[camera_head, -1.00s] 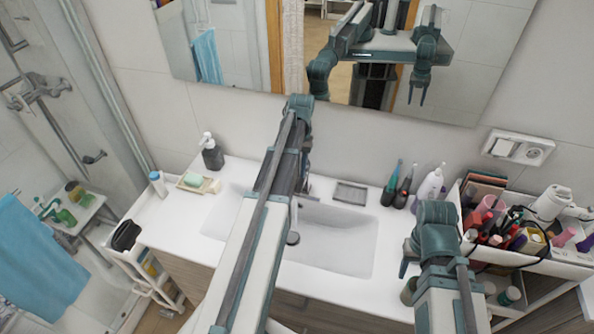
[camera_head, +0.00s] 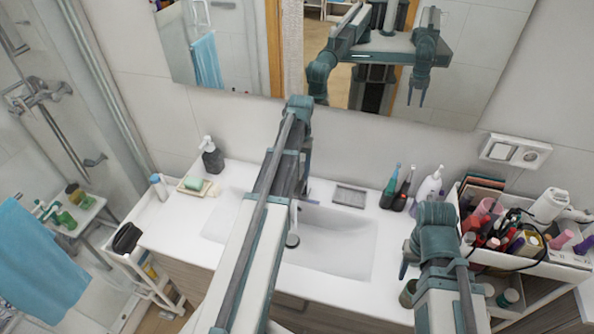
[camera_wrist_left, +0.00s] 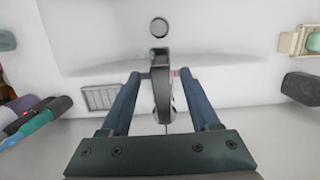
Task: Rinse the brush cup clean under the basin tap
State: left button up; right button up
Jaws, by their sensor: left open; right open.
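The basin (camera_head: 340,240) is set in the white counter, with its tap (camera_head: 294,212) partly hidden by my left arm. My left gripper (camera_wrist_left: 160,100) is open, and its fingers stand on either side of the tap (camera_wrist_left: 161,72), with gaps visible. In the head view my left gripper is mostly hidden behind its arm. My right gripper (camera_head: 404,268) is open, over the counter's right front. A grey-green cup (camera_head: 408,293) sits just below it, partly hidden by my right arm. I cannot tell whether this is the brush cup. No running water shows.
A cart tray (camera_head: 555,262) full of brushes and cosmetics stands at the right. Bottles (camera_head: 428,188) and toothbrushes stand at the back right of the counter. A soap dish (camera_head: 196,186) and dispenser (camera_head: 212,156) are at the left. The basin is empty.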

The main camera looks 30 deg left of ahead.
notch_tip(320, 180, up, 12)
jog(key=p, duration=1.2)
jog(key=shift+r, duration=0.25)
jog(key=shift+s, duration=0.1)
